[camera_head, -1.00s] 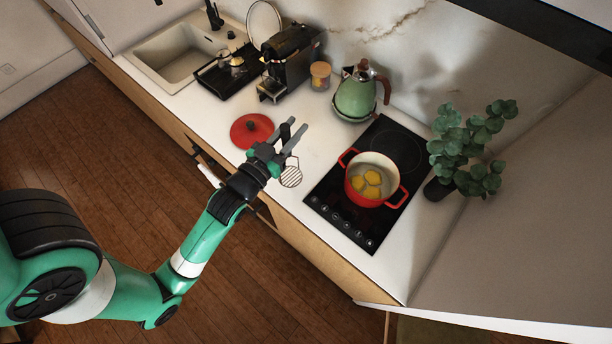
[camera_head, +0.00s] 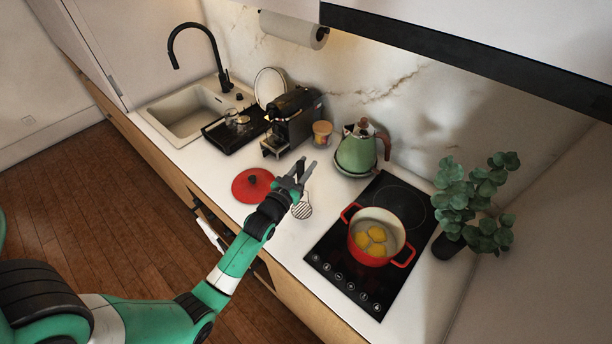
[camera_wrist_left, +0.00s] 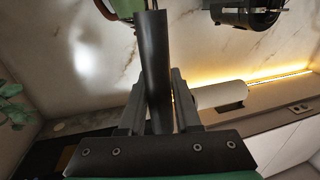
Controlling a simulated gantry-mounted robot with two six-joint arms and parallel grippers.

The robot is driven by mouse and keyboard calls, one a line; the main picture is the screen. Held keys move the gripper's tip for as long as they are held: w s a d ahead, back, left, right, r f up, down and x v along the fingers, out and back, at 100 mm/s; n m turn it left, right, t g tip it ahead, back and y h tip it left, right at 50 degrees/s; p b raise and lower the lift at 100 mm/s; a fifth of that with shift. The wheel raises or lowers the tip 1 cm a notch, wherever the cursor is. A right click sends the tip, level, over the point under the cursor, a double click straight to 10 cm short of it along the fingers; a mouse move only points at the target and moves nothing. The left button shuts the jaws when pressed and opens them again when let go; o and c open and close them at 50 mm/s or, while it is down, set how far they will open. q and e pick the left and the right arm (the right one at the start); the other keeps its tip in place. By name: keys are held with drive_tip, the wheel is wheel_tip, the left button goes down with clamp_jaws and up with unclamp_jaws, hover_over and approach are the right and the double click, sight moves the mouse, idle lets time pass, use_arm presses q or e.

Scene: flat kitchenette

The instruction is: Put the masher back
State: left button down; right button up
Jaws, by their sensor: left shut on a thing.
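My left gripper (camera_head: 302,171) is shut on the dark handle of the masher and holds it above the counter, between the red lid and the hob. The masher's striped round head (camera_head: 302,208) hangs below the gripper. In the left wrist view, the masher's dark handle (camera_wrist_left: 155,60) stands between the fingers of my left gripper (camera_wrist_left: 158,100). The masher's head is out of that view. My right gripper is not in view.
A red pot (camera_head: 376,237) with yellow pieces stands on the black hob (camera_head: 340,262). The red lid (camera_head: 250,188) lies on the counter. A green kettle (camera_head: 356,152), a jar (camera_head: 322,133) and a coffee machine (camera_head: 290,122) stand behind. A plant (camera_head: 475,205) stands at right.

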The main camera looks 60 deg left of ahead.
use_arm(q)
wheel_tip(320, 180, down, 4)
drive_tip(key=shift+w+a+r+b, duration=0.15)
drive_tip(key=shift+b, duration=0.9)
drive_tip(key=c, duration=1.1)
unclamp_jaws()
drive_tip(key=o, duration=0.5)
drive_tip(key=v, duration=1.2)
